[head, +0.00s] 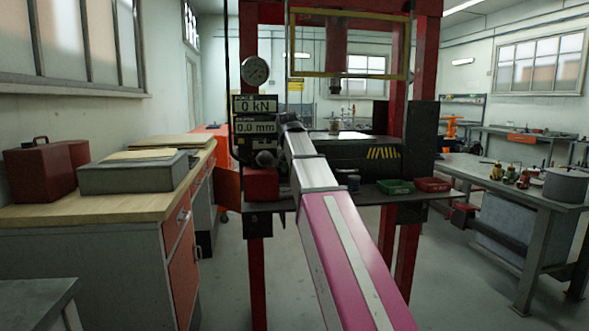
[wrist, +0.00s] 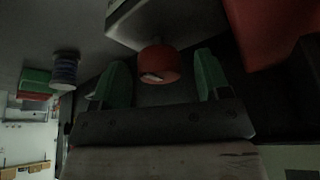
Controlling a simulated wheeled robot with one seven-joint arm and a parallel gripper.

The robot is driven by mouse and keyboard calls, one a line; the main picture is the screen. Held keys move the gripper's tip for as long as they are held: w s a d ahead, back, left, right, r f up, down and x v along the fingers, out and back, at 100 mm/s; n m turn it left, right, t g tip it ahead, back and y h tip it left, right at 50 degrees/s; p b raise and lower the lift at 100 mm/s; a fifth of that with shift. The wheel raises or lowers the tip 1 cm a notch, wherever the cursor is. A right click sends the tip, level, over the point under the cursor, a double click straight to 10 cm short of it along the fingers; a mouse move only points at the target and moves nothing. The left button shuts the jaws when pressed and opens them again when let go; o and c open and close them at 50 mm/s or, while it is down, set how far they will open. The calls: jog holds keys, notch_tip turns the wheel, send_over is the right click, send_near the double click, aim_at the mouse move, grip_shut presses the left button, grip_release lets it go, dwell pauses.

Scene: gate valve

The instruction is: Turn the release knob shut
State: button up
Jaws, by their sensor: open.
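The round red release knob (wrist: 161,64) sticks out from a grey block (wrist: 150,22) in the wrist view. My gripper (wrist: 163,58) has its two green fingers open, one on each side of the knob, with dark gaps between them and it. The fingers do not appear to touch the knob. A small pale mark shows on the knob's face. In the head view my arm reaches forward to the press, and its dark end (head: 290,122) is beside the readout panel. The knob cannot be made out there.
The red press frame (head: 397,215) stands ahead, with a gauge (head: 255,70) and a readout (head: 255,105) showing 0 kN. Its shelf holds a red box (head: 262,185), a green tray (head: 396,187) and a red tray (head: 432,185). Benches stand left and right.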

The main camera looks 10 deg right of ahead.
jog(key=shift+r, duration=0.1)
jog(key=v, duration=1)
jog(key=shift+r, duration=0.35)
